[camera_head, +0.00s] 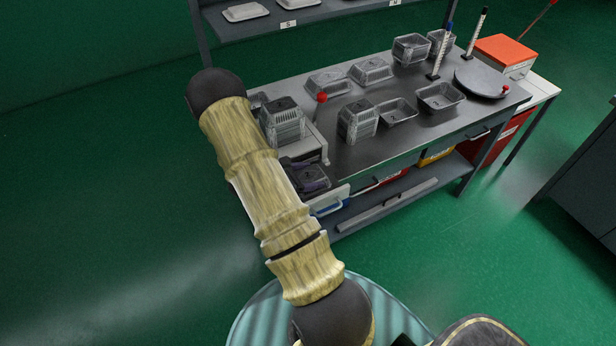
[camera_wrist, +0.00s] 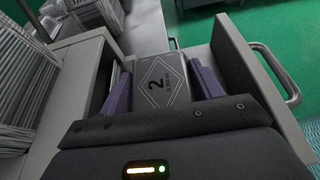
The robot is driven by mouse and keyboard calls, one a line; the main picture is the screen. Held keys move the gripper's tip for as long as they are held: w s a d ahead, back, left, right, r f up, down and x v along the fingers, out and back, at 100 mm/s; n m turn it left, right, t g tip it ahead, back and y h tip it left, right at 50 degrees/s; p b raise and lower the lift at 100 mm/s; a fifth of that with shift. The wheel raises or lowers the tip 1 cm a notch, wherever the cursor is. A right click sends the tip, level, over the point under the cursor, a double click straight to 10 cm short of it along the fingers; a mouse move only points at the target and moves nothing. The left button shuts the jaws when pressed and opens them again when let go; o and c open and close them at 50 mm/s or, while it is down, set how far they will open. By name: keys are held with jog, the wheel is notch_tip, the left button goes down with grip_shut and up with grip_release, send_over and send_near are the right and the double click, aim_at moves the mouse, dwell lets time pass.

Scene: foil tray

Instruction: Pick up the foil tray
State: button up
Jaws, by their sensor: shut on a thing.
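My gripper (camera_wrist: 163,82) has two purple fingers, one on each side of a dark grey box marked "2" (camera_wrist: 162,82), and is shut on it. The box lies in a pulled-out drawer (camera_wrist: 245,62) with light walls. In the head view my gripper (camera_head: 312,177) is at the drawer, low at the table's left front. Foil trays stand on the table, apart from my gripper: open ones (camera_head: 440,96) at the right, upturned ones (camera_head: 372,71) at the back, and a tall stack (camera_head: 283,124) just behind the drawer.
A second stack (camera_head: 357,122) stands near the table's (camera_head: 400,140) front edge. A round grey plate (camera_head: 482,82) and an orange-topped box (camera_head: 505,52) are at the right. The drawer walls rise close around my fingers. A shelf (camera_head: 300,22) is behind. Green floor is clear in front.

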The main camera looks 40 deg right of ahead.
aim_at(308, 176)
notch_tip(308, 176, up, 10)
jog(key=shift+f+b, duration=0.15)
jog(key=shift+b, duration=0.35)
jog(key=shift+r, duration=0.2)
